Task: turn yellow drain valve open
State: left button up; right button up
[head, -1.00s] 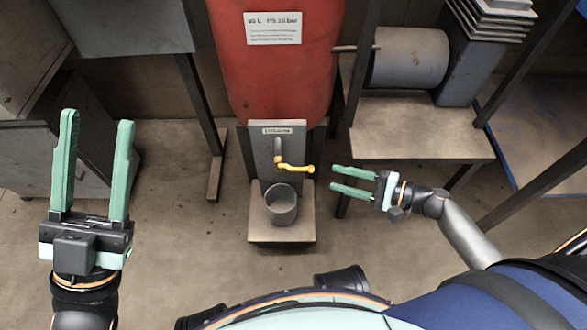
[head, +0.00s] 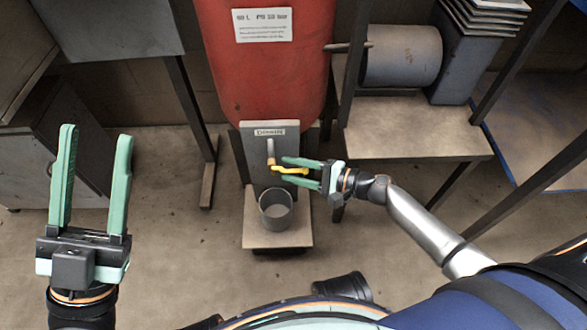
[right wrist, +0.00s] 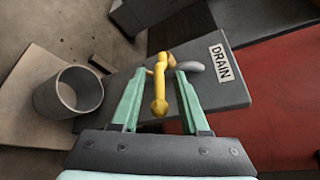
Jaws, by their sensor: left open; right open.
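The yellow drain valve handle (head: 290,170) sticks out to the right from a short spout on a grey plate (head: 250,160) below the red tank. My right gripper (head: 288,169) is open, with its two green fingers reaching in from the right on either side of the handle. In the right wrist view the yellow handle (right wrist: 159,85) lies between the open fingers (right wrist: 158,85); I cannot tell whether they touch it. A grey cup (head: 276,209) stands under the spout. My left gripper (head: 92,185) is open and empty at the far left, pointing up in the picture.
The red tank (head: 265,75) stands behind the plate, with a "DRAIN" label (right wrist: 221,62) on the plate. A shelf with a grey cylinder (head: 400,55) is at the right. Dark metal legs (head: 190,105) stand left of the tank. Floor between my left gripper and the cup is clear.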

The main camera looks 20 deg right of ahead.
grip_shut()
jog(key=shift+s+f, duration=0.1)
dwell(1.2)
